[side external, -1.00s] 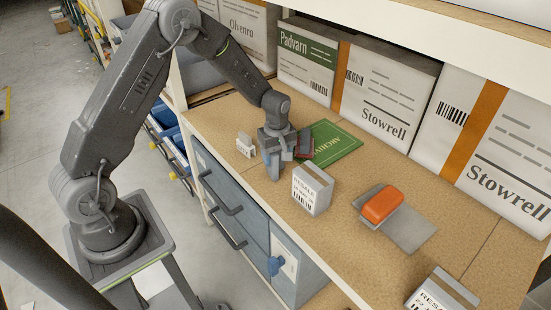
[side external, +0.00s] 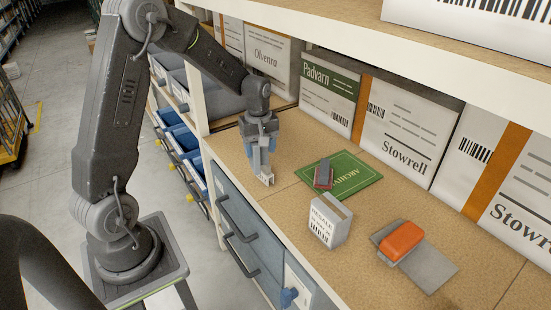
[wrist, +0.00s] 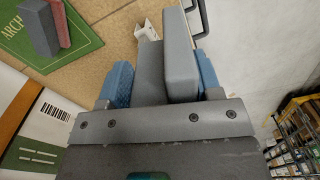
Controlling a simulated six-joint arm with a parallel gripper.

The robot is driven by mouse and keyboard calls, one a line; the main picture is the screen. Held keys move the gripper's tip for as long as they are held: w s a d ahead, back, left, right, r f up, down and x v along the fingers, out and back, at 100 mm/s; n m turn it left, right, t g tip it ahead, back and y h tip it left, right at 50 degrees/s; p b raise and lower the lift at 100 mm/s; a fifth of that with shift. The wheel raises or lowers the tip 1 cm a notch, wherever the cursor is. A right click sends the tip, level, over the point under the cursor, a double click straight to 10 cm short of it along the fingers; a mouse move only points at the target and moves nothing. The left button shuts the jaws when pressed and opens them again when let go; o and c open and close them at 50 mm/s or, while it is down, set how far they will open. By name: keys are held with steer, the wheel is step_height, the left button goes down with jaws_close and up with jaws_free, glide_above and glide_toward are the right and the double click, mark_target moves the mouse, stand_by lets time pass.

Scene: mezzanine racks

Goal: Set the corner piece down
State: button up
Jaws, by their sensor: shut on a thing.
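The corner piece (side external: 267,180) is a small white angled part at the tips of my gripper (side external: 261,170), over the left part of the tan worktop near its front edge. In the wrist view the white corner piece (wrist: 147,31) shows just past the fingertips, partly hidden by the grey fingers. My gripper (wrist: 164,30) is shut on it, pointing down. I cannot tell whether the piece touches the worktop.
A green book (side external: 345,174) with a grey and red block (side external: 323,175) on it lies to the right. Beyond are a small white carton (side external: 329,221) and an orange block (side external: 401,240) on a grey plate (side external: 433,270). Large boxes (side external: 402,128) line the back.

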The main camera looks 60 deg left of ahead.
steer(key=w+a+n, duration=0.4)
steer(key=a+n, duration=0.4)
steer(key=a, duration=0.2)
steer(key=w+a+n, duration=0.4)
steer(key=a+n, duration=0.4)
steer(key=a, duration=0.3)
steer(key=shift+w+d+f, duration=1.05)
steer(key=shift+w+f, duration=0.5)
steer(key=shift+f, duration=0.15)
steer(key=shift+w+d+f, duration=1.05)
steer(key=shift+w+f, duration=0.55)
steer(key=shift+f, duration=0.15)
steer(key=shift+w+d+f, duration=1.05)
steer(key=shift+w+f, duration=0.5)
steer(key=shift+f, duration=0.15)
steer(key=shift+f, duration=0.1)
steer(key=o, duration=0.9)
